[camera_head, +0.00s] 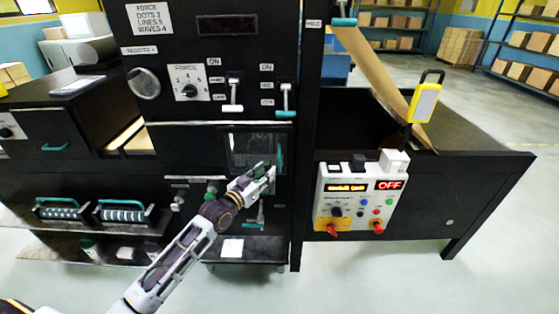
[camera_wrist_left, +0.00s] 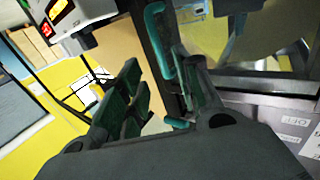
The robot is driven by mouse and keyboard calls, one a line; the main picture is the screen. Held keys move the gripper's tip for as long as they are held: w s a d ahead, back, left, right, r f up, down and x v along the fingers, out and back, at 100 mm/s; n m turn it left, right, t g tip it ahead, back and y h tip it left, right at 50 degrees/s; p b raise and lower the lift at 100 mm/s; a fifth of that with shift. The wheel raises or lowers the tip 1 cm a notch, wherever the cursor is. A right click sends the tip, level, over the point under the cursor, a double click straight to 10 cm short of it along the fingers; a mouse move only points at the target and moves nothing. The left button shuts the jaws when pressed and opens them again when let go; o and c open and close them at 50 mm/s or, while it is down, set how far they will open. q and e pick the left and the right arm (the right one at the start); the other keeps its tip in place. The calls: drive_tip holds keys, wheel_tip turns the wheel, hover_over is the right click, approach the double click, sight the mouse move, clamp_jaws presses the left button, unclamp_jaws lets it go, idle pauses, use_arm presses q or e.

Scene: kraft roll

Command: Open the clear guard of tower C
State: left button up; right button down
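The clear guard (camera_head: 248,148) is a see-through panel low on the black machine tower in the head view. It looks shut against the front, and I cannot read a tower letter on it. An upright teal handle (camera_head: 280,154) is at its right edge; a teal handle (camera_wrist_left: 160,42) also shows in the wrist view. My left gripper (camera_head: 270,172) is in front of the guard's lower right part, close to the handle. In the wrist view its fingers (camera_wrist_left: 163,98) are apart, with the handle near the right finger; contact cannot be told. My right gripper is not in view.
A control box (camera_head: 355,197) with an OFF display and red knobs is right of the tower. A yellow pendant (camera_head: 424,102) stands above it. Two teal-handled rollers (camera_head: 124,212) are at the left. Open floor lies in front.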

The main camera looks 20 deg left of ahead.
use_arm(q)
drive_tip(key=p, duration=0.1)
hover_over(279, 172)
drive_tip(key=shift+w, duration=0.35)
idle(0.6)
clamp_jaws()
idle(0.4)
